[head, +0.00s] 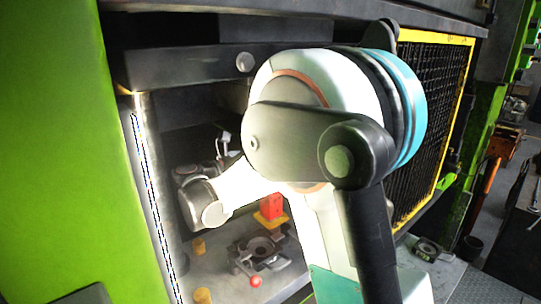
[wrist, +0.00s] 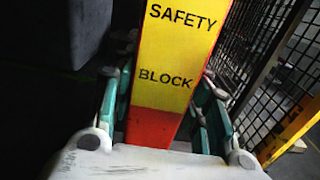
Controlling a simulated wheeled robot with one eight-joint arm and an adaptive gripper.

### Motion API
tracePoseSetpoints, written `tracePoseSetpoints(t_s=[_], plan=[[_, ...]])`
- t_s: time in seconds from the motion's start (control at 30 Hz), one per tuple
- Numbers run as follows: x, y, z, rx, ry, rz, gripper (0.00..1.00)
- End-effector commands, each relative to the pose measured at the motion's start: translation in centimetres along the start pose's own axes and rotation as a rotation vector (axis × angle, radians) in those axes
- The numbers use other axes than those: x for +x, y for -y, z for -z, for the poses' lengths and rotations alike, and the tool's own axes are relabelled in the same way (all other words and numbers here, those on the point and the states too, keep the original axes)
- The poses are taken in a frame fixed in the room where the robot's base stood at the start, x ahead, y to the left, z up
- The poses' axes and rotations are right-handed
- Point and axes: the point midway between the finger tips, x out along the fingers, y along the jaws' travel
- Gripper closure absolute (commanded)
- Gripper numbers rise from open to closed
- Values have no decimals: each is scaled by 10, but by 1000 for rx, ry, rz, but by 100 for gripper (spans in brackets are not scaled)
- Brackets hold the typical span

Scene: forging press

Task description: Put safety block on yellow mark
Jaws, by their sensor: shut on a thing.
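The safety block (wrist: 178,60) is a yellow bar with black "SAFETY BLOCK" lettering and a red end. In the wrist view it stands between the fingers of my gripper (wrist: 162,105), which is shut on it near the red part. In the head view a red piece (head: 271,205), apparently the block's red end, shows below my arm. A yellow patch (head: 268,219), apparently the yellow mark, lies right under it on the press bed. I cannot tell whether the red end touches the patch.
A steel column (head: 150,190) stands at left. A yellow-framed mesh guard (head: 432,120) is at right. The dark upper ram (head: 180,70) hangs above.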

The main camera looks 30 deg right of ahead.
Motion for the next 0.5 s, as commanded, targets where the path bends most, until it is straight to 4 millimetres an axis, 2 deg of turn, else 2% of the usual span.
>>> tracePoseSetpoints(t_s=[0.33,0.37,0.43,0.5], plan=[[0,0,5,0,2,0,100],[0,0,4,0,2,0,51],[0,0,4,0,2,0,35],[0,0,4,0,2,0,34]])
